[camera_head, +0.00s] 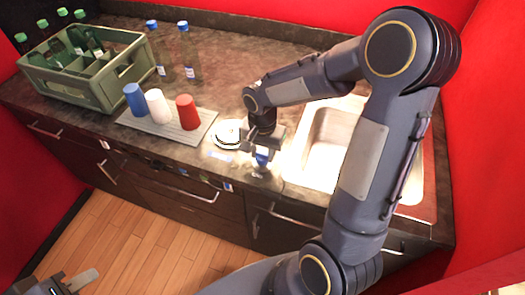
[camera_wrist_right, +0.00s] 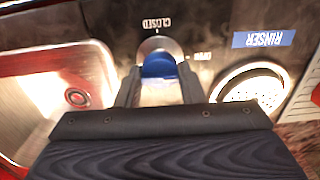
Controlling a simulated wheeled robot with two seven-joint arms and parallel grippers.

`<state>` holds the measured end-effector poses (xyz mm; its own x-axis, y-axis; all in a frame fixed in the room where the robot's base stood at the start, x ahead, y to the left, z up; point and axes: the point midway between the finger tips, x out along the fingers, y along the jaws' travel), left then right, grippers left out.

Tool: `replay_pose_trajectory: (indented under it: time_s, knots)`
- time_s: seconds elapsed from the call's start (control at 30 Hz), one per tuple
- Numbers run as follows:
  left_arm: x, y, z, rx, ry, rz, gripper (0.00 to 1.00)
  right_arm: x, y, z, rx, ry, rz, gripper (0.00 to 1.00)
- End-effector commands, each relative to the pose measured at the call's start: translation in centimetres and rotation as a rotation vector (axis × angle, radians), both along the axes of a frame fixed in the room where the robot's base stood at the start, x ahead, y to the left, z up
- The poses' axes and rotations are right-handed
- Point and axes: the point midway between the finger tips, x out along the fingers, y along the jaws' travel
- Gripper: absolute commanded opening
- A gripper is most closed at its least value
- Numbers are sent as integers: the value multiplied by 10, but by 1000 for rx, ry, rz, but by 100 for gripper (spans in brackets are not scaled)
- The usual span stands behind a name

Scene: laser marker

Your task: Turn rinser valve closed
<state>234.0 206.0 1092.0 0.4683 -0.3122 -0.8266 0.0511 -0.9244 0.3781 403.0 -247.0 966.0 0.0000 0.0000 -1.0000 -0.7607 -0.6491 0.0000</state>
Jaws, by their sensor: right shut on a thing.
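The rinser valve has a round silver base with a blue handle (camera_wrist_right: 160,66), seen in the right wrist view between the fingers of my right gripper (camera_wrist_right: 158,95). The handle's lower part is hidden. "CLOSED" is printed above the valve and "OPEN" to its right. In the head view my right gripper (camera_head: 263,148) is at the counter's front edge, shut on the blue handle (camera_head: 262,158). The rinser (camera_wrist_right: 250,90), a round bright grate, lies right of the valve in the wrist view; it also shows in the head view (camera_head: 228,134). My left gripper (camera_head: 75,283) is partly cut off at bottom left; its opening is unclear.
A sink (camera_head: 318,150) lies right of the valve in the head view. A grey mat (camera_head: 146,126) holds blue, white and red cups. A green crate (camera_head: 105,84) with bottles stands at the back left, with two bottles beside it. Drawers and handles are below the counter.

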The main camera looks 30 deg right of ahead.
Motion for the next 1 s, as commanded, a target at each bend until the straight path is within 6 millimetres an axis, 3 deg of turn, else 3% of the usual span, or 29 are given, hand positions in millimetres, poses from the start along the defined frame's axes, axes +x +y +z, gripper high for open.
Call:
replay_pose_trajectory:
  time_s: [0.47,1.0]
  knots:
    - [0,0,-5,0,0,0,32,0,0,-1,1,-1,113,12]
    - [0,0,-16,0,0,0,32,0,0,0,1,-1,592,12]
